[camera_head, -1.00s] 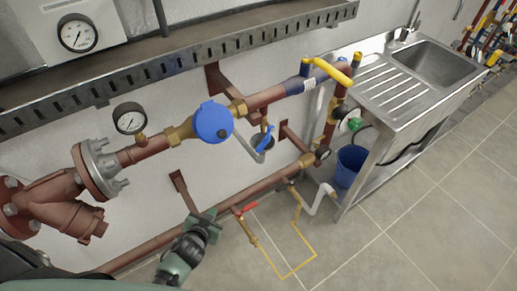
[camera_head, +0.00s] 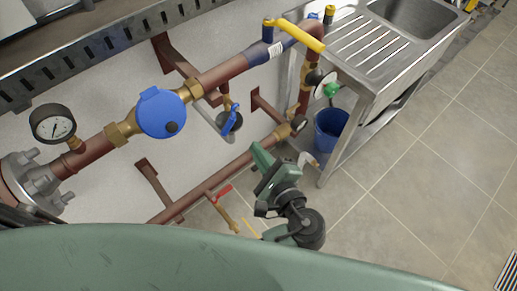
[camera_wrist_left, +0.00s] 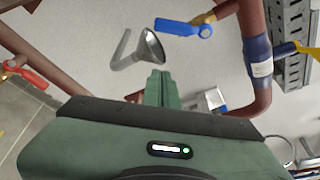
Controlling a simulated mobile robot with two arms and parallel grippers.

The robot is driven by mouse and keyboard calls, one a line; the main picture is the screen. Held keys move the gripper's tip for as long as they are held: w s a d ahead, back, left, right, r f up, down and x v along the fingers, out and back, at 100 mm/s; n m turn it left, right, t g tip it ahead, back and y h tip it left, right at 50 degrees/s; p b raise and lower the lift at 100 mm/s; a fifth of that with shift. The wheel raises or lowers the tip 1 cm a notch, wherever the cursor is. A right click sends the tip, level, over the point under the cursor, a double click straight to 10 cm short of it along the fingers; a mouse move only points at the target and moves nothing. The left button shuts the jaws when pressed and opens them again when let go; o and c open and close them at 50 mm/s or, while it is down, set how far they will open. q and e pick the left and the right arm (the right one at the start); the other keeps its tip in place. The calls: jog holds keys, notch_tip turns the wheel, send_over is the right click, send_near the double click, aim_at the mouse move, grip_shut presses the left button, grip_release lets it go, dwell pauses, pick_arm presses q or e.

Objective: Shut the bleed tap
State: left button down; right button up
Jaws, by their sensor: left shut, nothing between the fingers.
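My left gripper (camera_head: 257,152) is shut and empty. In the head view its tips overlap the lower red-brown pipe, below and right of a small tap with a blue lever (camera_head: 230,120). In the left wrist view the shut fingers (camera_wrist_left: 161,78) point up towards a grey funnel (camera_wrist_left: 150,46), with the blue lever (camera_wrist_left: 184,27) beyond it, apart from the fingers. A second small tap with a red lever (camera_head: 221,192) sits on the lower pipe, left of the gripper; its lever also shows in the left wrist view (camera_wrist_left: 32,75). Neither tap is labelled as the bleed tap. My right gripper is out of view.
A yellow lever (camera_head: 297,34) sits on the upper pipe, and a blue meter (camera_head: 161,113) and a gauge (camera_head: 53,125) are left of it. A steel sink (camera_head: 365,45) with a blue bucket (camera_head: 329,128) under it stands right. The tiled floor at right is clear.

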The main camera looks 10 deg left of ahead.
aim_at(231, 120)
pick_arm(q)
jog(key=w+a+r+p, duration=0.1)
jog(key=w+a+p, duration=0.2)
jog(key=a, duration=0.3)
jog(key=shift+d, duration=0.1)
dwell(0.4)
